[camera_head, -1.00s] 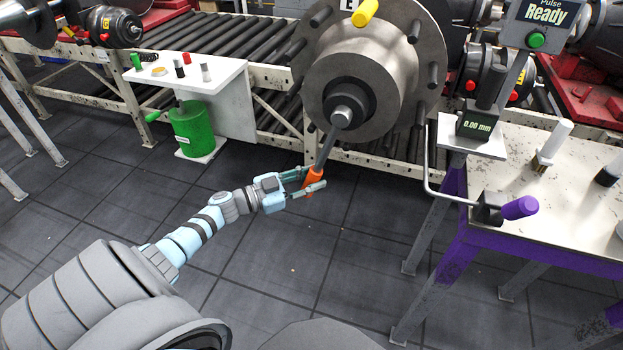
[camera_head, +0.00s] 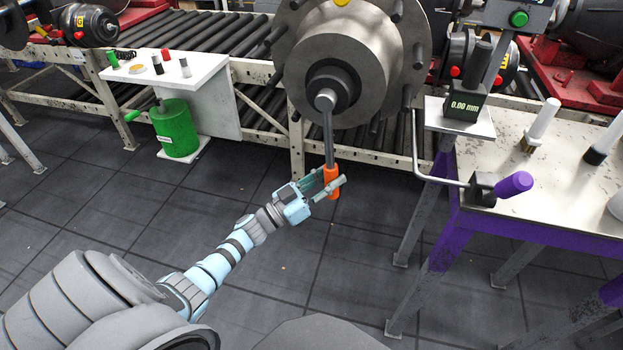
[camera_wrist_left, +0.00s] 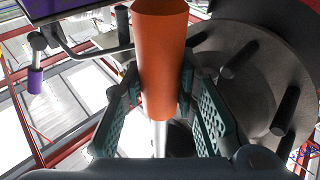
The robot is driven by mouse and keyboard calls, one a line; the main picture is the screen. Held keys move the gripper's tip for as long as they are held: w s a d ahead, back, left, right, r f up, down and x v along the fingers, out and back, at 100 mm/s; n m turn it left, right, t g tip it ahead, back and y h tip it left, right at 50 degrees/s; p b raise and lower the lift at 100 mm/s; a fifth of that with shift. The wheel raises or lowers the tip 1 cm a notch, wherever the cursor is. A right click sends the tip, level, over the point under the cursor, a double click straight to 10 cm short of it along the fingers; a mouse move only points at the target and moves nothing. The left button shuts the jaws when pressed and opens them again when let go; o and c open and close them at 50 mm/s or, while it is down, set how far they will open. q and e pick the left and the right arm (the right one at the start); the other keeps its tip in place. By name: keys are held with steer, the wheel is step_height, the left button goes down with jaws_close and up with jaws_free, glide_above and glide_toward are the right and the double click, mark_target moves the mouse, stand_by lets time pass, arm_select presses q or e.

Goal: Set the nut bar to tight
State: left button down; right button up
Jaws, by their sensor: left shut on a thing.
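The nut bar is a grey rod (camera_head: 328,140) with an orange handle (camera_head: 331,181). It hangs almost straight down from the nut (camera_head: 325,99) at the middle of the large grey hub (camera_head: 352,65). My left gripper (camera_head: 328,186) is shut on the orange handle, near the bar's lower end. In the left wrist view the orange handle (camera_wrist_left: 160,60) stands between the two green ridged fingers, and the hub (camera_wrist_left: 245,85) is to the right. My right gripper is not in view.
A purple-legged bench (camera_head: 480,225) stands to the right, with a bent crank with a purple grip (camera_head: 514,184) and a gauge reading 0.00 mm (camera_head: 465,106). A white side table (camera_head: 205,72) and green canister (camera_head: 178,128) stand left. Floor below the bar is clear.

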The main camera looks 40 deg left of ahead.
arm_select(q)
steer(key=w+d+r+n+t+y+b, duration=0.1)
steer(key=w+d+r+n+t+b, duration=0.1)
steer(key=d+n+t, duration=0.2)
steer(key=d+n, duration=0.1)
steer(key=d, duration=0.2)
steer(key=shift+w+d+r+y, duration=0.15)
steer(key=shift+w+r+y, duration=0.15)
steer(key=shift+y, duration=0.1)
steer(key=c, duration=1.7)
jaws_free()
steer(key=o, duration=0.4)
steer(key=shift+d, duration=0.15)
steer(key=shift+f, duration=0.15)
